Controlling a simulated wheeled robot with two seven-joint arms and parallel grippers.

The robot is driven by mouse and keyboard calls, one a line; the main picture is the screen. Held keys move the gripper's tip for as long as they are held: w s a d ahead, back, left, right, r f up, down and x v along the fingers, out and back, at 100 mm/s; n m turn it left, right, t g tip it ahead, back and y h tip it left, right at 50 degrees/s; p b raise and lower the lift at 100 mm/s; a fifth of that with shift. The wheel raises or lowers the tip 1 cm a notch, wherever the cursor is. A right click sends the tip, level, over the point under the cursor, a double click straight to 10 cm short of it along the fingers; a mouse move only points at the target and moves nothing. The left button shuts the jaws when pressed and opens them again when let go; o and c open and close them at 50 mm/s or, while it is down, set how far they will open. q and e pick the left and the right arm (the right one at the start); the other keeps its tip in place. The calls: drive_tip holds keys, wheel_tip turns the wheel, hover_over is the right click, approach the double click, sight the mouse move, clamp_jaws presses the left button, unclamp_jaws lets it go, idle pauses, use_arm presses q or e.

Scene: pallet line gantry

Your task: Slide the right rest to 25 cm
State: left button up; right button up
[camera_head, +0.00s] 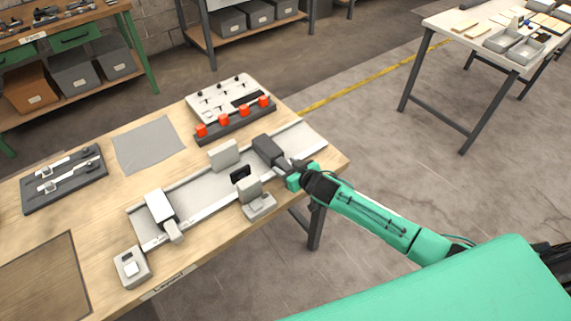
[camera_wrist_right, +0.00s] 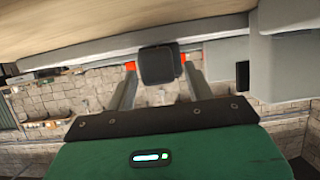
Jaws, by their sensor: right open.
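A pale rail (camera_head: 205,200) with raised edges lies along the workbench. Near its right part sits a dark grey block (camera_head: 267,149), which looks like the right rest. A whitish block with a front handle, the left rest (camera_head: 159,206), sits near the rail's left end. My right gripper (camera_head: 286,168) is at the front side of the dark block. In the right wrist view its open fingers (camera_wrist_right: 161,88) stand on either side of a dark knob (camera_wrist_right: 160,65), with gaps visible both sides. The rest's scale reading is too small to tell. My left gripper is out of view.
An upright grey plate (camera_head: 223,155) stands behind the rail; a small grey unit with a dark display (camera_head: 240,174) stands in front. A grey button box (camera_head: 132,267) is at front left. A panel with orange-red blocks (camera_head: 235,119) lies behind. A caliper tray (camera_head: 64,178) lies left.

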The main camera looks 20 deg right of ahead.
drive_tip(key=shift+w+a+f, duration=0.2)
drive_tip(key=shift+w, duration=0.25)
